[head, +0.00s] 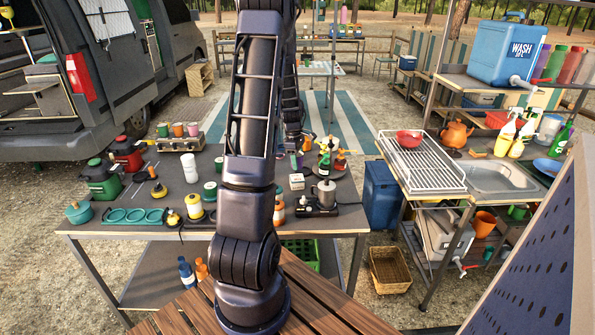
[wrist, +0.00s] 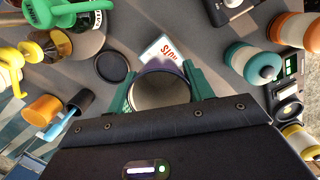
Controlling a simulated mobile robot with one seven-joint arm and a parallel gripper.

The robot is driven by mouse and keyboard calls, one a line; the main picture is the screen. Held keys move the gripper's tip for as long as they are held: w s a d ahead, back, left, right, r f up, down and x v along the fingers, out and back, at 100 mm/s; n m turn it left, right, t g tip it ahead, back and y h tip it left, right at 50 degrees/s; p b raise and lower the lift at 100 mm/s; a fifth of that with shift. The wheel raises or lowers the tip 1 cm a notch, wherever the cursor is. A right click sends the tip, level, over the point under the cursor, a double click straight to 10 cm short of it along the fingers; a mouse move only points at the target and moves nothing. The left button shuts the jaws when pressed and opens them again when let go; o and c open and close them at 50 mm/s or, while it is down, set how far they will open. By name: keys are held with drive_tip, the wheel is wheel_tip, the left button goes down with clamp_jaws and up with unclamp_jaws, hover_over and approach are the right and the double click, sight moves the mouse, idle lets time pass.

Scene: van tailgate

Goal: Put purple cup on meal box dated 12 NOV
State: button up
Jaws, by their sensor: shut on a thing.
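My gripper (wrist: 160,82) has green fingers on both sides of a cup (wrist: 160,92) and is shut on it. I look down into the cup's pale inside; its far rim shows purple. In the head view a small white box (head: 297,182) stands on the table right of my arm; no date is legible. My arm hides much of the table's middle there.
The grey table (head: 130,230) is crowded. In the wrist view, a dark round disc (wrist: 112,66) lies left of the cup, an orange cup (wrist: 44,107) farther left, and a teal-and-white jar (wrist: 262,65) to the right.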

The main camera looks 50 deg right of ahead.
sight(298, 177)
drive_tip(key=shift+f, duration=2.45)
drive_tip(key=shift+f, duration=0.1)
drive_tip(key=o, duration=1)
drive_tip(key=r, duration=0.4)
drive_tip(key=w+r, duration=0.1)
drive_tip(key=r, duration=0.7)
drive_tip(key=shift+w+a+r, duration=0.15)
drive_tip(key=shift+w+a, duration=0.05)
drive_tip(key=shift+a, duration=0.2)
drive_tip(key=w+a+r+m+t, duration=0.1)
drive_tip(key=w+a+r, duration=0.1)
drive_tip(key=a+r, duration=0.5)
drive_tip(key=w+a+r+t+h, duration=0.1)
drive_tip(key=w+a+r, duration=0.15)
drive_tip(key=a, duration=0.75)
drive_tip(key=w+a+r+m, duration=0.1)
drive_tip(key=a+r, duration=0.4)
drive_tip(key=a, duration=0.4)
drive_tip(key=s+a+r+m+t, duration=0.1)
drive_tip(key=s+a, duration=0.3)
drive_tip(key=a, duration=0.3)
drive_tip(key=s+a+r+m+t+y, duration=0.1)
drive_tip(key=s+a+r, duration=0.1)
drive_tip(key=s+a, duration=0.3)
drive_tip(key=s+a+r+m+t, duration=0.1)
drive_tip(key=s+a, duration=0.3)
drive_tip(key=a, duration=0.6)
drive_tip(key=shift+s+a+r+t+y, duration=0.2)
drive_tip(key=shift+a+r+t+y, duration=0.15)
drive_tip(key=shift+r+t, duration=0.1)
